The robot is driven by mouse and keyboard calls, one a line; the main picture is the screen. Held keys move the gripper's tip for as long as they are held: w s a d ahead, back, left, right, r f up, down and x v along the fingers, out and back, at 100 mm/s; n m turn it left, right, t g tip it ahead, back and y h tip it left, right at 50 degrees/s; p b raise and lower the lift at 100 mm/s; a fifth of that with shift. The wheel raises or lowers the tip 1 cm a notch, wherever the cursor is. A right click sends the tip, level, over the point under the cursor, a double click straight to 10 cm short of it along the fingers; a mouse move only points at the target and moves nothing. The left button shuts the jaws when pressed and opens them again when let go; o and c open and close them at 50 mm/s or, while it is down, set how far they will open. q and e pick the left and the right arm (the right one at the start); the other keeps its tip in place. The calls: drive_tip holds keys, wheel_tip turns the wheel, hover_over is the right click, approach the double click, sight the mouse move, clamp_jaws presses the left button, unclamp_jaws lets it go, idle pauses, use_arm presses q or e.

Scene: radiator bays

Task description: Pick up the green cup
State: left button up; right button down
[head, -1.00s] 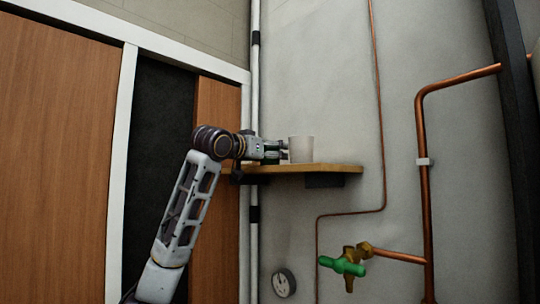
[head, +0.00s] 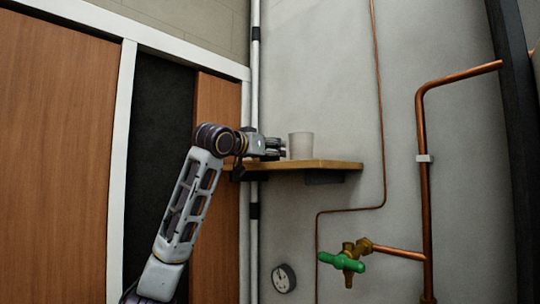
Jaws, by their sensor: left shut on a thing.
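My left gripper (head: 280,149) is at the left part of a small wooden shelf, just above its top. It is shut on a small dark green thing (head: 273,143), which fits the green cup. The fingers hide most of it, so its shape is unclear. A pale grey-white cup (head: 300,146) stands upright on the shelf just right of the fingertips. I cannot tell whether they touch it. My right gripper is not in view.
The wooden shelf (head: 320,165) is fixed to the grey wall, and its right part is bare. A thin copper pipe (head: 382,150) runs down right of it. Below are a valve with a green handle (head: 342,262) and a round gauge (head: 284,278). White pipes (head: 254,215) run behind the wrist.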

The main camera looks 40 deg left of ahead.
use_arm(q)
drive_tip(key=shift+r, duration=0.1)
idle(0.3)
drive_tip(key=shift+r, duration=0.1)
drive_tip(key=shift+s+r, duration=0.2)
drive_tip(key=shift+r, duration=0.1)
wheel_tip(320, 180, up, 6)
drive_tip(key=s+a+b, duration=0.1)
drive_tip(key=s+b, duration=0.4)
drive_tip(key=s, duration=1.4)
drive_tip(key=shift+s+a, duration=0.25)
drive_tip(key=shift+a, duration=0.1)
